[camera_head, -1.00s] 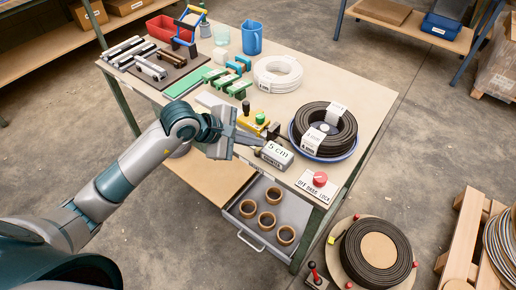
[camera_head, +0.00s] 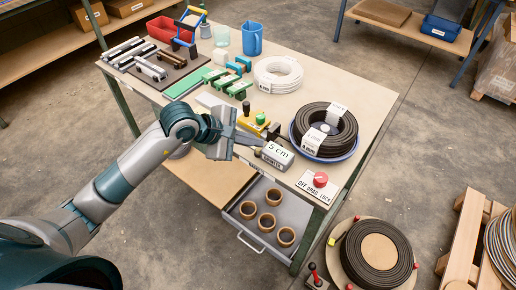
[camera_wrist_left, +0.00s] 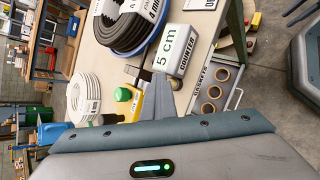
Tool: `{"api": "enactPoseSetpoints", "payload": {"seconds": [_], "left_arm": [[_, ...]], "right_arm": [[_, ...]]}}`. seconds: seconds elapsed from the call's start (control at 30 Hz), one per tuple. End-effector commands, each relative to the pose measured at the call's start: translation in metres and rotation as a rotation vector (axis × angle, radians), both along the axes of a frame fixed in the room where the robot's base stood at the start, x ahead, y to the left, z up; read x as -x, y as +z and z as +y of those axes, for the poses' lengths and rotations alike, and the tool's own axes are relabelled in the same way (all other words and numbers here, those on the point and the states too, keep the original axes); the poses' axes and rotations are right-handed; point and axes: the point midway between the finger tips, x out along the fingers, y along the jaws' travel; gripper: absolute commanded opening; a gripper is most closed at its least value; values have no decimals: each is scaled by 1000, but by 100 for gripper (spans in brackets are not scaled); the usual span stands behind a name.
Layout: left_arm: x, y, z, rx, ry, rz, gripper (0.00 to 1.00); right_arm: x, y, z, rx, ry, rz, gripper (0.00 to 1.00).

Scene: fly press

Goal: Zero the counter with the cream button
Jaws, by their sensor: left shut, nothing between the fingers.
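The counter (camera_head: 273,155) is a small grey box with a white "5 cm" display, near the front edge of the workbench. It also shows in the left wrist view (camera_wrist_left: 177,48), with the word COUNTER on its face. My left gripper (camera_head: 256,143) is shut and empty, with its tips close beside the counter's left end. In the left wrist view the narrow shut fingers (camera_wrist_left: 158,82) point toward the counter. I cannot tell whether they touch it. I cannot make out the cream button in either view. My right gripper is not in view.
A yellow device with a green knob (camera_head: 261,118) stands just behind the counter. A black coil (camera_head: 345,135) sits in a blue dish to the right. A red knob on a labelled plate (camera_head: 320,180) is at the front corner. An open drawer (camera_head: 240,212) holds several rings below.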

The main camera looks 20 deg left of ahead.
Motion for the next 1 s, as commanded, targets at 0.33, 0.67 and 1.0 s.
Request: {"api": "enactPoseSetpoints", "payload": {"seconds": [0.33, 0.67, 1.0], "left_arm": [[9, -16, -1, -15, -6, 44, 0], [9, -13, -2, -13, -7, 45, 0], [9, 0, -2, -12, -7, 44, 0]], "right_arm": [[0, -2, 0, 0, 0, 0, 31], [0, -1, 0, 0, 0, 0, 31], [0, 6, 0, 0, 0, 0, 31]]}}
